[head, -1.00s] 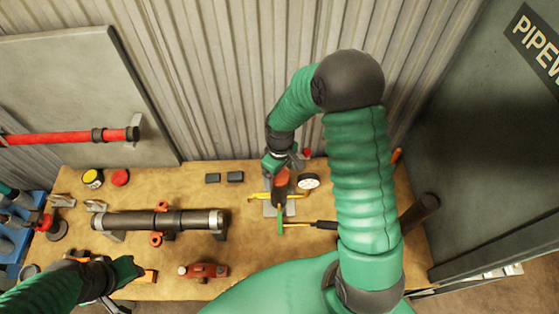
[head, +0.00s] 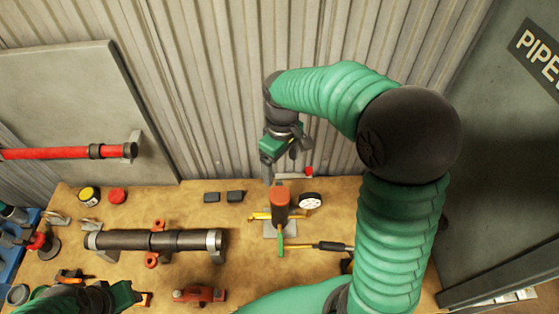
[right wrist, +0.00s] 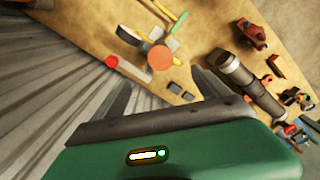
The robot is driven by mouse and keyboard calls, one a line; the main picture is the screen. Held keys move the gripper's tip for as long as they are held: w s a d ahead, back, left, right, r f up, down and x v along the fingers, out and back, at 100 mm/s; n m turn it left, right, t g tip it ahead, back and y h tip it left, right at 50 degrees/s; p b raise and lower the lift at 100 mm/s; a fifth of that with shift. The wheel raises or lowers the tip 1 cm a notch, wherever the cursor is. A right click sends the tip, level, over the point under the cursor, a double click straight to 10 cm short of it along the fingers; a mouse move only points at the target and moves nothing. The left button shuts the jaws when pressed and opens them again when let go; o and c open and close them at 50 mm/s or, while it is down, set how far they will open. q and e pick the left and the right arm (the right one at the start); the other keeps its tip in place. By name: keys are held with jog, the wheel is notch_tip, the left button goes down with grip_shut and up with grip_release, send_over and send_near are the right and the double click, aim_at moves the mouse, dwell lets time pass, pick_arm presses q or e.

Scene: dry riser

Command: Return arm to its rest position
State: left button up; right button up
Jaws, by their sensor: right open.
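My right arm arches up from the lower right in the head view. Its gripper (head: 287,160) hangs above the back of the bench, near the corrugated wall, and is empty. In the right wrist view its two fingers (right wrist: 162,95) are spread apart with nothing between them. A red-topped cylinder (head: 280,198) stands on the bench below and in front of it, apart from the fingers; it also shows in the right wrist view (right wrist: 161,57). My left gripper (head: 122,297) is at the lower left edge of the bench; its jaws are not clear.
A dark pipe in clamps (head: 155,240) lies on the wooden bench (head: 240,260). A white round gauge (head: 310,201), two small black blocks (head: 224,197) and a red tool (head: 199,294) lie around it. The corrugated wall (head: 220,80) stands close behind; a grey door (head: 510,150) is at right.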

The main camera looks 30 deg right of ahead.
jog(key=s+a+f+m+t, duration=0.35)
jog(key=s+a+f, duration=0.4)
jog(key=s, duration=0.25)
jog(key=s+f+b+x, duration=0.1)
jog(key=s+b+x, duration=0.1)
jog(key=b+x, duration=1)
jog(key=shift+s+a+g+b, duration=0.25)
jog(key=shift+g+b, duration=0.2)
jog(key=shift+b, duration=0.4)
jog(key=shift+d+f, duration=0.1)
jog(key=shift+f, duration=0.1)
